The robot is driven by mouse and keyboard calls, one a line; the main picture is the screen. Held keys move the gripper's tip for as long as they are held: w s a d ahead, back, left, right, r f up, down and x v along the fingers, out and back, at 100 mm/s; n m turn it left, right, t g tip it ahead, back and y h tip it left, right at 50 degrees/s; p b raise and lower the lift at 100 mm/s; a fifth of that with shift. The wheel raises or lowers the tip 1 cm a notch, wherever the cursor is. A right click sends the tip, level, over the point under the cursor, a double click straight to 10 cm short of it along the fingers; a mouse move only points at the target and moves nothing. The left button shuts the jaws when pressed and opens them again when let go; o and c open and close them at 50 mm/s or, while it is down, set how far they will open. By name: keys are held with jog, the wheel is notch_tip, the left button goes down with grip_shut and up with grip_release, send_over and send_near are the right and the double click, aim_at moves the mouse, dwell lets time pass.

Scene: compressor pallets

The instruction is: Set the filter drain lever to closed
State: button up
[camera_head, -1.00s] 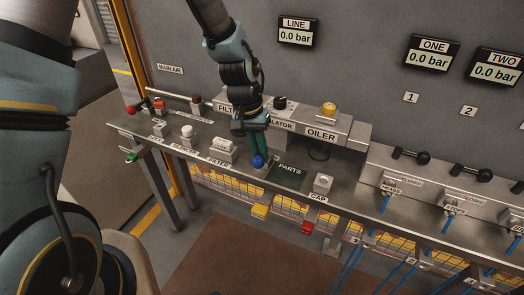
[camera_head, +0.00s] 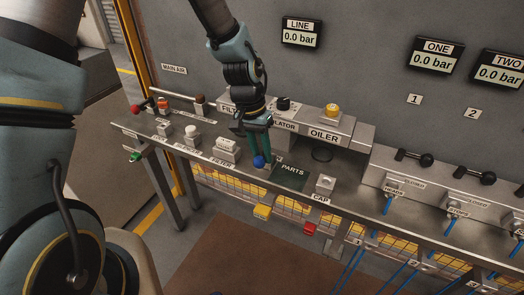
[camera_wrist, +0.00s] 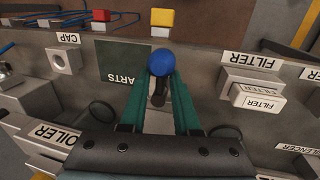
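A lever with a round blue knob (camera_head: 258,161) stands at the front of the grey bench, just left of the dark PARTS mat. Its knob (camera_wrist: 162,62) and short dark stem also show in the wrist view. My gripper (camera_head: 259,154) points down at it, with its green fingers on either side of the knob and stem. In the wrist view the fingertips (camera_wrist: 163,76) lie close beside the knob; I cannot tell whether they press on it. The lever's base and its open and closed markings are mostly hidden. The FILTER unit (camera_head: 226,105) is partly behind my arm.
The PARTS mat (camera_head: 291,172) and a CAP block (camera_head: 325,186) lie to the right. A FILTER block (camera_head: 226,150) stands to the left. The OILER unit (camera_head: 326,137) is behind. Yellow and red pieces (camera_head: 262,211) hang below the front edge.

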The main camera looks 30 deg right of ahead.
jog(key=shift+o, duration=1.1)
jog(key=shift+a, duration=0.1)
jog(key=shift+r, duration=0.1)
jog(key=shift+w+r, duration=0.15)
jog(key=shift+r, duration=0.2)
notch_tip(320, 180, up, 10)
jog(key=w+a+b, duration=0.1)
jog(key=shift+w+f+b, duration=0.15)
jog(key=shift+w+b, duration=0.1)
jog(key=shift+b, duration=0.15)
